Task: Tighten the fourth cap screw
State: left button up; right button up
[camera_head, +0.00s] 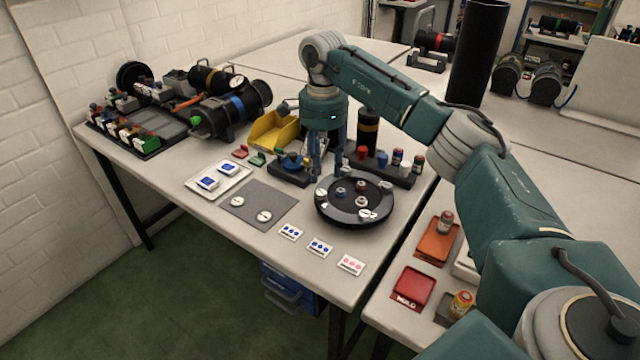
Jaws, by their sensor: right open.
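The black round cap (340,213) lies flat on the near part of the table, with several small screw heads and pale round markers on its top. One screw head (361,201) shows near the middle, and another (341,192) shows to its left. I cannot tell which is the fourth. My right gripper (326,174) points down at the cap's far left edge, with its blue-grey fingers apart and nothing visible between them. I cannot tell whether the fingertips touch anything. My left gripper is out of view.
A dark fixture with a blue part (290,163) stands close left of the gripper. A yellow bin (273,133) is behind it. A rack of small bottles (393,173) and a tall black cylinder (367,128) stand behind the cap. A grey mat (258,195) lies left; cards lie in front.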

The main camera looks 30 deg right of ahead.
aim_at(321, 192)
notch_tip(321, 192, down, 4)
jog(key=shift+w+r, duration=0.1)
jog(key=shift+w, duration=0.05)
notch_tip(321, 192, down, 3)
jog(key=shift+w+f+p, duration=0.1)
jog(key=shift+f+p, duration=0.05)
jog(key=shift+p, duration=0.2)
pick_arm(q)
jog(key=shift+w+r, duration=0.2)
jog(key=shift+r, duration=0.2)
pick_arm(e)
jog(key=shift+a, duration=0.1)
grip_shut()
